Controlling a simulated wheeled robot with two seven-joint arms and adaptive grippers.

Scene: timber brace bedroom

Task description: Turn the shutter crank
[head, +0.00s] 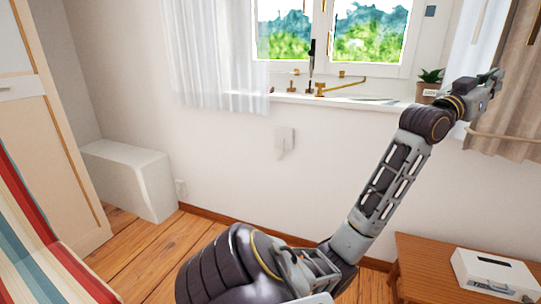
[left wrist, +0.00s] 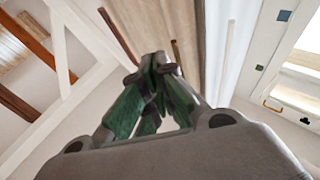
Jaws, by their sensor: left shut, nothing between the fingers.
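My left arm stretches up to the right in the head view. Its gripper (head: 490,80) is in front of the curtain, right of the window. In the left wrist view the gripper's green-grey fingers (left wrist: 160,66) are shut and hold nothing. Thin rods hang near the curtain: a pale one (head: 477,20) and a dark one (head: 536,22). I cannot tell which, if any, is the shutter crank. My right gripper is not in view.
The window sill (head: 330,99) holds brass fittings and a potted plant (head: 429,84) close to my left wrist. A beige curtain (head: 505,85) hangs behind the gripper. A small white fitting (head: 285,137) is on the wall. A wooden table (head: 430,270) carries a white box (head: 494,272).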

